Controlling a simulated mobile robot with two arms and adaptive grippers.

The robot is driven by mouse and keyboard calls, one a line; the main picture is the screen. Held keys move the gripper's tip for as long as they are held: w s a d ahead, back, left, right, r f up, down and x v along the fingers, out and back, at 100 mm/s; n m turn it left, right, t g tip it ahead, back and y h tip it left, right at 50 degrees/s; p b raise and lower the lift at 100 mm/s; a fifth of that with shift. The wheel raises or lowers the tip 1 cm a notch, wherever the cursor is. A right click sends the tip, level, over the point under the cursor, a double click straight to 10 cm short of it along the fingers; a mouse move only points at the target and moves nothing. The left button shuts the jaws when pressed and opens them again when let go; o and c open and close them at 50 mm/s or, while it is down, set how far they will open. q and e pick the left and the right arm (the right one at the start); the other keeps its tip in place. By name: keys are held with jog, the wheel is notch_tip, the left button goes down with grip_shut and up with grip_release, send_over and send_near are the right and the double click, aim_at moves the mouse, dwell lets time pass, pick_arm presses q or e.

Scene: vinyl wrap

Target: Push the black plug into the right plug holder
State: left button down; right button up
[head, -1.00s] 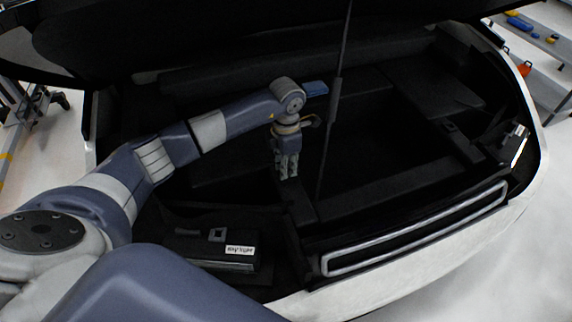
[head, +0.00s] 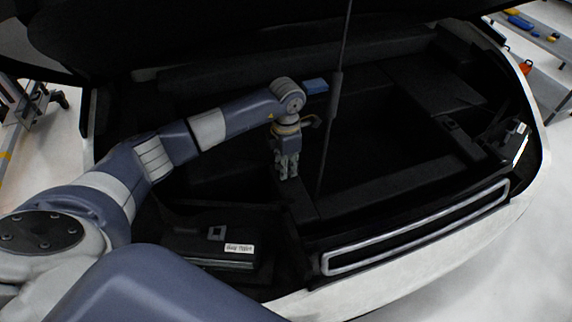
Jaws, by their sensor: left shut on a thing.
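My left gripper (head: 287,178) points down into the dark trunk, left of the thin upright rod. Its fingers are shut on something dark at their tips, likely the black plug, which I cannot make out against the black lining. A dark box with a white label (head: 521,128) sits at the right side of the trunk and may be the right plug holder. A similar black box (head: 190,246) with a label lies at the front left, well below the gripper in the picture. The label text is too blurred to read. My right gripper is out of view.
A thin rod (head: 333,110) stands upright right of the gripper. The raised lid (head: 200,35) overhangs the back. The white car rim (head: 440,262) bounds the front. The middle of the trunk is an open dark recess.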

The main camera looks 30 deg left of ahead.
pick_arm(q)
jog(key=shift+s+f+b, duration=0.2)
jog(key=shift+f+b, duration=0.2)
jog(key=shift+b, duration=0.1)
dwell(2.4)
jog(key=c, duration=1.3)
grip_release()
jog(key=shift+c, duration=0.2)
jog(key=shift+w, duration=0.15)
jog(key=shift+r, duration=0.25)
notch_tip(320, 180, up, 12)
jog(key=shift+f, duration=0.2)
